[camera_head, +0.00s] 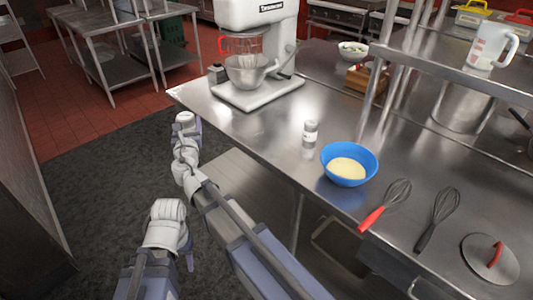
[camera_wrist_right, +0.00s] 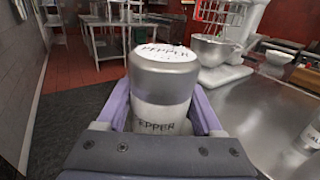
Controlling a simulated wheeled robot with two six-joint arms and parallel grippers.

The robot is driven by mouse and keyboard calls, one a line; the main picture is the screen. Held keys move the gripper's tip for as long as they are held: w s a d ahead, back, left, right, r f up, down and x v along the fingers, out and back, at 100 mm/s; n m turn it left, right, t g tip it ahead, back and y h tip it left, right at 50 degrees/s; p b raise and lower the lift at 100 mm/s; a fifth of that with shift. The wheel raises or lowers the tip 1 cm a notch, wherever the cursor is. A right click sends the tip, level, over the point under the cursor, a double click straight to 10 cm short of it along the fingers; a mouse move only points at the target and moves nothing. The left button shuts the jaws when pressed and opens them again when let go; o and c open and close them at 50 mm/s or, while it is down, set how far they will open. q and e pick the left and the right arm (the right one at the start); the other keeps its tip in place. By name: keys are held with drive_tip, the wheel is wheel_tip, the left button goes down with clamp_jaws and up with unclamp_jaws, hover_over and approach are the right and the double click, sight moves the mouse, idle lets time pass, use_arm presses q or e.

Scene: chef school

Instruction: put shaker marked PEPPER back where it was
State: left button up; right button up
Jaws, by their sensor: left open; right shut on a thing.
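The shaker marked PEPPER (camera_wrist_right: 163,85) has a silver cap and a pale body, and it stands upright between the purple fingers of my right gripper (camera_wrist_right: 160,118), which is shut on it. In the head view my right gripper (camera_head: 187,122) is beside the left edge of the steel counter (camera_head: 255,140), over the dark floor mat. The shaker is hard to make out there. My left gripper (camera_head: 188,250) is open, low at the bottom left, and partly hidden by its own wrist. A second shaker (camera_head: 310,133) stands on the counter; its partly cut-off label shows in the right wrist view (camera_wrist_right: 312,135).
A blue bowl (camera_head: 348,178) with pale yellow contents, a red whisk (camera_head: 385,205) and a black whisk (camera_head: 437,220) lie right of the second shaker. A white stand mixer (camera_head: 262,90) stands at the counter's far end. Counter between mixer and second shaker is clear.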

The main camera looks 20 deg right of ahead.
drive_tip(key=s+d+f+m+g+h+b, duration=0.1)
drive_tip(key=s+d+f+m+h+b, duration=0.15)
drive_tip(key=d, duration=1.55)
drive_tip(key=s+d+f+m+g+h+b, duration=0.15)
drive_tip(key=d+h, duration=0.25)
drive_tip(key=d, duration=1.5)
drive_tip(key=shift+m, duration=0.3)
wheel_tip(320, 180, down, 10)
drive_tip(key=b, duration=1)
drive_tip(key=shift+f+b, duration=0.25)
drive_tip(key=shift+b, duration=0.05)
drive_tip(key=shift+f, duration=0.1)
drive_tip(key=shift+f, duration=0.15)
drive_tip(key=o, duration=1.5)
drive_tip(key=shift+o, duration=0.2)
